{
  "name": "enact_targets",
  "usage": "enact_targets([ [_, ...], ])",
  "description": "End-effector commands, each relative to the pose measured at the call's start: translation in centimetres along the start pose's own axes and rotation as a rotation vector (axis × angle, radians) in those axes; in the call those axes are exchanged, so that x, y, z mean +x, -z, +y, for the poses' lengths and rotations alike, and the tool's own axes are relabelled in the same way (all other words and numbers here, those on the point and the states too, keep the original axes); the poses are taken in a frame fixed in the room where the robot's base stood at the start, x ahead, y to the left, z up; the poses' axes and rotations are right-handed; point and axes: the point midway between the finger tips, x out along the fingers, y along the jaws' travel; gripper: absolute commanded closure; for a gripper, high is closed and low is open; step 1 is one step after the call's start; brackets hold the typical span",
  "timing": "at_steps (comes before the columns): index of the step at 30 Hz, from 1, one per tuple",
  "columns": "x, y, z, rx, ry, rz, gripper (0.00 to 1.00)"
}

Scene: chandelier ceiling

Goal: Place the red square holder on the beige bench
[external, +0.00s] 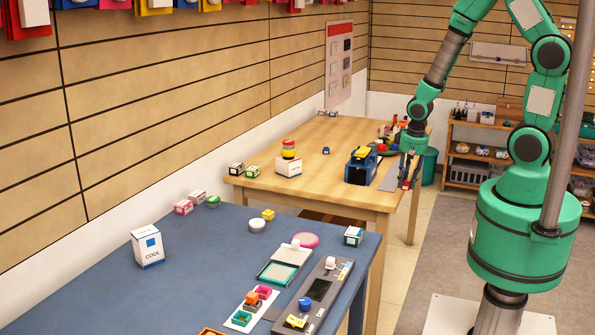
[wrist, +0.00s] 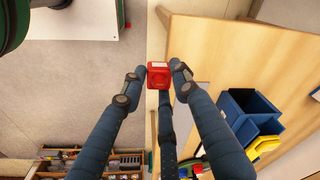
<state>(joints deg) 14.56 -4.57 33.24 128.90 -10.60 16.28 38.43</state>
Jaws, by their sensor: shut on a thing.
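The red square holder (wrist: 159,77) is gripped between the fingertips of my gripper (wrist: 158,70) in the wrist view. It is a small red block with a round mark on its face. In the external view my gripper (external: 408,172) hangs at the right edge of the beige bench (external: 330,150), pointing down. The holder is small and partly covered by the fingers there. In the wrist view the bench top (wrist: 225,50) lies to the right of the holder, with floor to the left. I cannot tell the holder's height over the bench edge.
A blue bin (external: 361,166) with a yellow item stands on the bench beside my gripper; it also shows in the wrist view (wrist: 240,113). A grey flat piece (external: 390,180) lies near the edge. The bench middle is mostly clear. A blue table (external: 200,270) stands in front.

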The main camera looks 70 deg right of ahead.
Motion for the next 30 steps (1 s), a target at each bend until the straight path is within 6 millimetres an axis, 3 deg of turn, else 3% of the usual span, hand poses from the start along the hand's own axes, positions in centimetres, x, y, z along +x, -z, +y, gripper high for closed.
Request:
enact_targets([
  [9, 1.3, 5.0, -2.6, 0.000, 0.000, 0.000, 0.93],
  [15, 1.8, 7.1, -3.8, 0.001, 0.000, 0.000, 0.93],
  [30, 2.0, 7.6, -4.0, 0.000, 0.000, -0.001, 0.93],
])
